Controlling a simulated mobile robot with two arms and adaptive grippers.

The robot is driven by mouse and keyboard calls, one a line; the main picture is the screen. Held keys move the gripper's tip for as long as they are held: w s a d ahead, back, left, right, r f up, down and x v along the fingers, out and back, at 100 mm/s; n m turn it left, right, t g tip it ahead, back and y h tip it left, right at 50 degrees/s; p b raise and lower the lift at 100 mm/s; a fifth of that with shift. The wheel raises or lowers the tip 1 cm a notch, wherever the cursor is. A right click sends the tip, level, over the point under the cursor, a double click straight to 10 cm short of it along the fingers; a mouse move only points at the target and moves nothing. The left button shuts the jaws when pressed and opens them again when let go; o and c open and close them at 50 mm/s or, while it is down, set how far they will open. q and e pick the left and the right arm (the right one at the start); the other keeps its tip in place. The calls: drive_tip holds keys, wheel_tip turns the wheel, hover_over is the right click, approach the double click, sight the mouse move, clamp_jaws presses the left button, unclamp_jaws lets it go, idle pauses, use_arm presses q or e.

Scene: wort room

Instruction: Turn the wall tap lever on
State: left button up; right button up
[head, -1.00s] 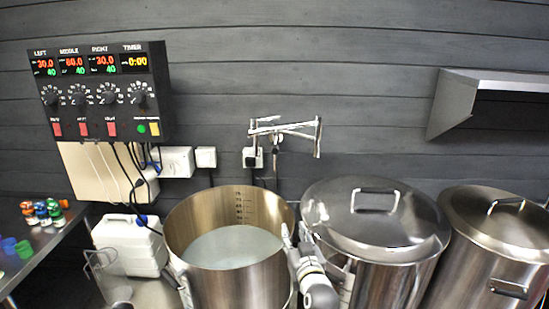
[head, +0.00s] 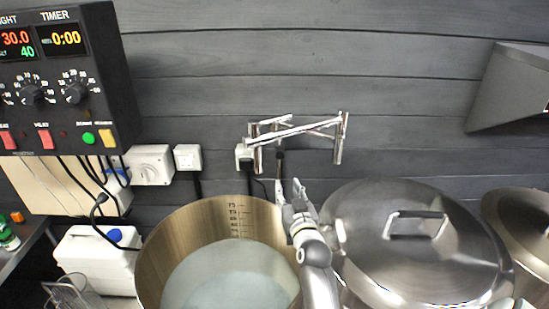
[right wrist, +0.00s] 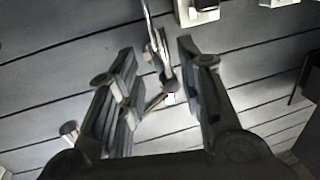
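The wall tap (head: 300,130) is a chrome folding arm on the dark plank wall, above and between the open pot and the lidded pot. In the right wrist view its chrome parts (right wrist: 160,70) show beyond and between my fingers; which part is the lever I cannot tell for sure. My right gripper (head: 288,186) points up at the wall, just below the tap's mount in the head view. Its fingers (right wrist: 155,85) are apart with nothing held between them. My left gripper is not in view.
An open steel pot (head: 160,240) with pale liquid stands left of my right arm, a lidded pot (head: 350,215) to its right. A control panel (head: 110,60), sockets (head: 150,165) and a white canister (head: 95,270) are at left. A steel shelf (head: 510,90) juts out upper right.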

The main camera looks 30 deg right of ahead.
sight(280, 171)
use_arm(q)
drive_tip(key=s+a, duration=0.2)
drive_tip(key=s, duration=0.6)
use_arm(e)
drive_tip(key=x, duration=0.3)
drive_tip(key=r+x, duration=0.1)
drive_tip(key=x, duration=0.2)
drive_tip(key=shift+r, duration=0.1)
drive_tip(key=x, duration=0.2)
drive_tip(key=shift+w, duration=0.5)
drive_tip(key=shift+w+d, duration=0.1)
drive_tip(key=shift+w, duration=0.05)
drive_tip(key=c, duration=0.6)
clamp_jaws()
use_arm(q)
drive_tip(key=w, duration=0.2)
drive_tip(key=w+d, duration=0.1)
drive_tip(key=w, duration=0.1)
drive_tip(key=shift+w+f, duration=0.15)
